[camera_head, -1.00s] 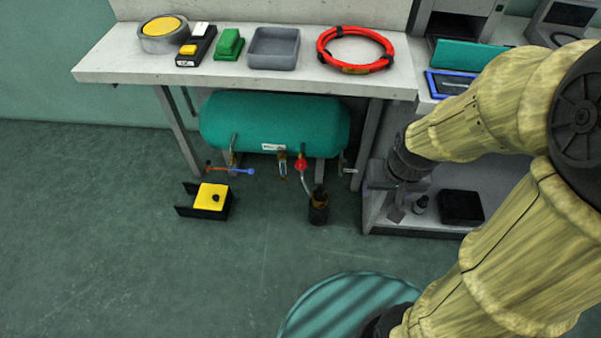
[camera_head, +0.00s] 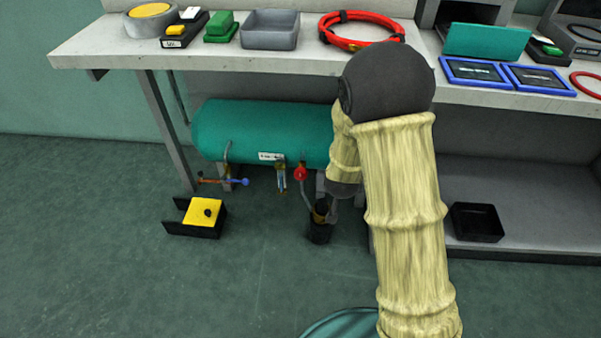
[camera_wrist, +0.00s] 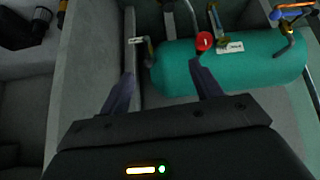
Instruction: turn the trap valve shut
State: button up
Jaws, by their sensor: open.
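Under the bench hangs a teal tank (camera_head: 262,130) with several small valves and fittings below it. A red knob (camera_head: 300,173) sits on a pipe running down to a dark bottle (camera_head: 320,225). Left of it are a brass fitting (camera_head: 281,178) and a blue-ended lever (camera_head: 241,182). No readable label tells which is the trap valve. In the wrist view my gripper (camera_wrist: 161,70) is open and empty, its fingers spread before the tank. The red knob (camera_wrist: 204,41) lies just beyond the right fingertip, apparently untouched. A small fitting (camera_wrist: 146,46) shows near the left finger. The head view hides my fingers.
A yellow-topped block in a black holder (camera_head: 203,211) stands on the floor at left. The bench (camera_head: 110,55) overhangs the tank. A cabinet wall (camera_wrist: 88,70) stands close left of my gripper in the wrist view.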

aim_at(300, 176)
jog(key=w+a+f+n+t+h, duration=0.2)
jog(key=w+a+f+t, duration=0.3)
jog(key=f, duration=0.5)
jog(key=s+a+f+n+t+y, duration=0.1)
jog(key=s+a+f+n+t, duration=0.2)
jog(key=a+f+n+t, duration=0.1)
notch_tip(300, 176, down, 2)
jog(key=a+t, duration=0.1)
jog(key=a, duration=0.1)
jog(key=shift+s+a+n+t+y, duration=0.15)
jog(key=shift+a+n+t+y, duration=0.15)
jog(key=shift+a+n, duration=0.1)
jog(key=shift+f, duration=0.1)
jog(key=w+b, duration=0.2)
jog(key=w, duration=0.3)
jog(key=w+b, duration=0.2)
jog(key=w, duration=0.4)
jog(key=w+b, duration=0.3)
jog(key=w, duration=0.2)
jog(key=shift+w+d+f, duration=0.15)
jog(key=shift+w+d, duration=0.05)
jog(key=shift+d, duration=0.1)
jog(key=shift+w, duration=0.55)
jog(key=shift+r, duration=0.2)
jog(key=c, duration=1)
